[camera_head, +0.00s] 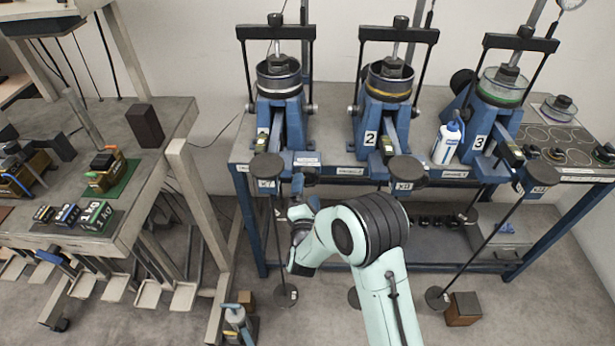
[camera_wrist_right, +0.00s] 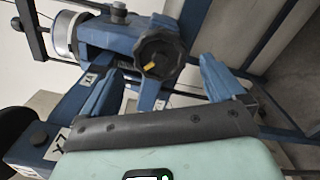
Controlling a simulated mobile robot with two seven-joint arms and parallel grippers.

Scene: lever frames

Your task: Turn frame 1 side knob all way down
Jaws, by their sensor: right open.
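Frame 1 (camera_head: 291,125) is the leftmost blue lever frame on the bench in the head view, with a dark-banded cup on top. Its blue body (camera_wrist_right: 105,35) fills the upper left of the right wrist view. There, a round black side knob (camera_wrist_right: 160,52) with a yellow mark faces the camera. My right gripper (camera_head: 304,192) is low in front of the bench edge, below frame 1. I cannot tell any contact. The knob is not clear in the head view.
Frame 2 (camera_head: 383,115) and frame 3 (camera_head: 490,110) stand to the right, with a white bottle (camera_head: 447,140) between them. A hanging rod with a round pad (camera_head: 268,166) is close left of my gripper. A side table (camera_head: 150,175) is at left.

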